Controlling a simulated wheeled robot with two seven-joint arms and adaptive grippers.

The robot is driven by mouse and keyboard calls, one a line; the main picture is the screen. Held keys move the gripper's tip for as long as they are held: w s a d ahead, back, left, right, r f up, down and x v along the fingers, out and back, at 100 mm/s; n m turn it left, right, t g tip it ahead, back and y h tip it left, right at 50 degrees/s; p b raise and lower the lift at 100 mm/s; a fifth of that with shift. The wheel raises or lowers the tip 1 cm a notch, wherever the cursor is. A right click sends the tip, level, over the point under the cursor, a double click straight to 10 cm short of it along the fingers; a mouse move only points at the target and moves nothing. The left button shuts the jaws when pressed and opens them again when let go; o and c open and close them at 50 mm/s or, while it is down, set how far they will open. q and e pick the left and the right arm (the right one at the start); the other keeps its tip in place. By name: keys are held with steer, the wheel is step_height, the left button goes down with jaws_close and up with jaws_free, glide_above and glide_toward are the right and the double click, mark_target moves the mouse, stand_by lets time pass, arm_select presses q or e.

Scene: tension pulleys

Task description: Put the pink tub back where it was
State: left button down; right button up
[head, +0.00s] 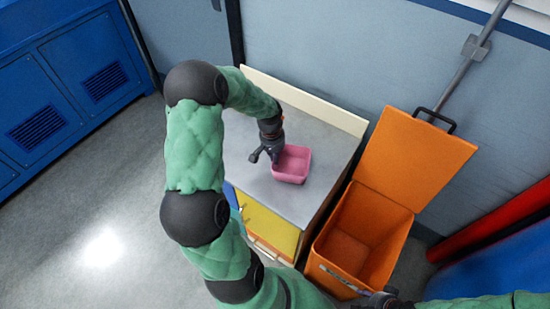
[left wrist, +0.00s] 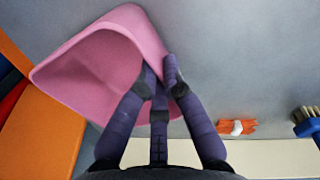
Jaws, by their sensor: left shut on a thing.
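The pink tub (head: 291,166) is an open, square-sided tub at the grey cabinet top, near its right side. I cannot tell whether it rests on the surface or hangs just above it. My left gripper (head: 265,155) is at the tub's left rim, its fingers pointing down. In the left wrist view the fingers (left wrist: 160,80) are closed on the rim of the tub (left wrist: 100,65), which looks tilted in that view. My right gripper (head: 382,300) shows only in part at the bottom edge, by the orange bin's front rim; its fingers are unclear.
The cabinet top (head: 310,120) has a raised cream back strip (head: 300,98). An open orange bin (head: 400,220) with its lid up stands to the right. The wrist view shows an orange-and-white item (left wrist: 237,127) and a blue-handled brush (left wrist: 308,122) near the strip.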

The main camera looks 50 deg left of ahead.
arm_select(q)
steer(key=shift+r, duration=0.1)
steer(key=c, duration=1.4)
jaws_free()
steer(key=r+p, duration=0.1)
steer(key=r, duration=0.3)
steer(key=r+p, duration=0.2)
steer(key=r, duration=0.2)
steer(key=r+p, duration=0.1)
steer(key=r, duration=0.3)
steer(key=shift+s+a, duration=0.35)
